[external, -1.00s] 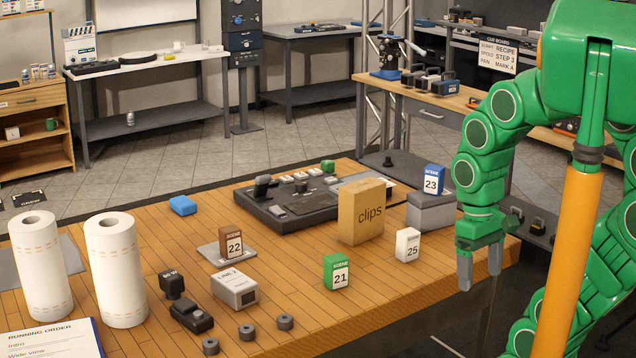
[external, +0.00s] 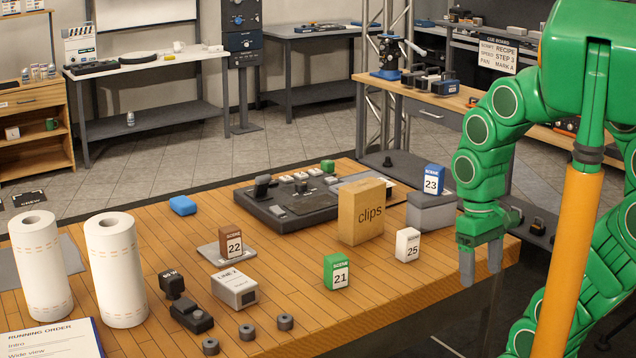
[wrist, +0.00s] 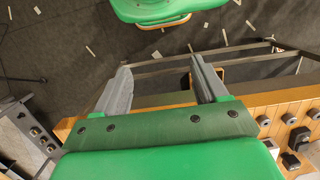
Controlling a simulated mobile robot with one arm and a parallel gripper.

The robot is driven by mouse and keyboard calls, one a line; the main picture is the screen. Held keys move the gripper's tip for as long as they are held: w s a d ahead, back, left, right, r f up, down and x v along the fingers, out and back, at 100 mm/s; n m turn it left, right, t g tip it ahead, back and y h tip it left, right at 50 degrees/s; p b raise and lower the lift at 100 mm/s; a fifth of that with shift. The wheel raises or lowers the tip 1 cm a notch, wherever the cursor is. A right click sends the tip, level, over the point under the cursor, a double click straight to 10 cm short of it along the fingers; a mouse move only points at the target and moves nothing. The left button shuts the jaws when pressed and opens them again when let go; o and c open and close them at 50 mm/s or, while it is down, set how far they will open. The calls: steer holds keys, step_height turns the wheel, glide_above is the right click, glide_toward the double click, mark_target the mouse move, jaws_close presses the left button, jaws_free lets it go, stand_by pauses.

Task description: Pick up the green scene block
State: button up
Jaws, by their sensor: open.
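The green scene block (external: 336,272), with a white face marked 21, stands upright on the wooden table (external: 310,305) near its front edge in the external view. My gripper (external: 481,270) hangs to the right of the block, past the white 25 block, by the table's right edge. Its two fingers point down, open and empty. The wrist view shows the spread fingers (wrist: 162,88) over dark floor and the table edge. I cannot make out the green block in the wrist view.
Bare wood surrounds the green block.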

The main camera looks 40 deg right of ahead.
step_height(320, 180, up, 4)
steer(key=w+a+m+y, duration=0.4)
steer(key=w+m, duration=0.1)
steer(key=w, duration=0.3)
steer(key=w+a+m+y, duration=0.3)
steer(key=w+a+m, duration=0.15)
steer(key=w, duration=0.35)
steer(key=w+d+m+t+y, duration=0.25)
steer(key=w+m, duration=0.25)
steer(key=w, duration=0.4)
steer(key=w+d+m+t+y, duration=0.1)
steer(key=w+d+m+y, duration=0.3)
steer(key=w, duration=0.5)
glide_toward(327, 273)
steer(key=shift+w+a+r+m, duration=0.1)
steer(key=shift+a+m, duration=0.15)
steer(key=shift+a, duration=0.1)
steer(key=shift+w+a+r+m, duration=0.1)
steer(key=shift+w+a+m, duration=0.1)
steer(key=shift+a, duration=0.15)
steer(key=shift+a+f, duration=0.15)
steer(key=shift+f, duration=0.2)
steer(key=shift+s+f+x, duration=0.1)
steer(key=shift+x, duration=1.8)
steer(key=shift+s+f+x, duration=0.1)
steer(key=shift+x, duration=1.75)
